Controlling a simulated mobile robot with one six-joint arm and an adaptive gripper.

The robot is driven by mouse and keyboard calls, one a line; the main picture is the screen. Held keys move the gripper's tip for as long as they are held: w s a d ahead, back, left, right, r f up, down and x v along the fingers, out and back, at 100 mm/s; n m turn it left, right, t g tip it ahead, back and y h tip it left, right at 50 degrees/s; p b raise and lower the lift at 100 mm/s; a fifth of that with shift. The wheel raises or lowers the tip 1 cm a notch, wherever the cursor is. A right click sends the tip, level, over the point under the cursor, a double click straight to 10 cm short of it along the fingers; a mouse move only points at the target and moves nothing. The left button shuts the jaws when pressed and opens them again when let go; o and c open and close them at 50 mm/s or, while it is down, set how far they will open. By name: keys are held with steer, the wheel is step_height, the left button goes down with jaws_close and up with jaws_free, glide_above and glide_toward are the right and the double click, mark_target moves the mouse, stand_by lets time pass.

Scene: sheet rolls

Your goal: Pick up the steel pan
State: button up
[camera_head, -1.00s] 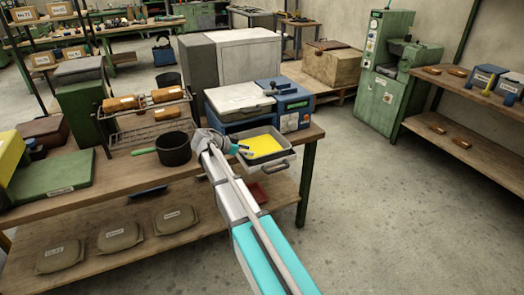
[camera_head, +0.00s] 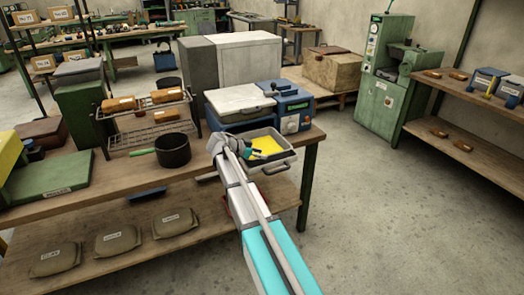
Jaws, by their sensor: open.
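A grey rectangular metal pan (camera_head: 284,163) with a front handle sits at the right end of the wooden bench, in front of the blue machine. It looks like the steel pan; something yellow (camera_head: 267,146) lies inside it. My gripper (camera_head: 254,154) is open at the pan's left side, over or beside its left rim. Whether it touches the pan I cannot tell. My gripper and arm hide the pan's left front part.
A dark pot (camera_head: 173,151) with a green handle stands on the bench to the left. Behind it is a wire rack (camera_head: 150,130) holding rolls. The blue machine (camera_head: 292,110) with a grey lid (camera_head: 240,101) stands close behind the pan. Floor to the right is clear.

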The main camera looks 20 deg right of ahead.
steer(key=shift+b+x, duration=0.85)
steer(key=shift+x, duration=1.3)
steer(key=shift+a, duration=0.1)
steer(key=shift+c, duration=0.2)
jaws_close()
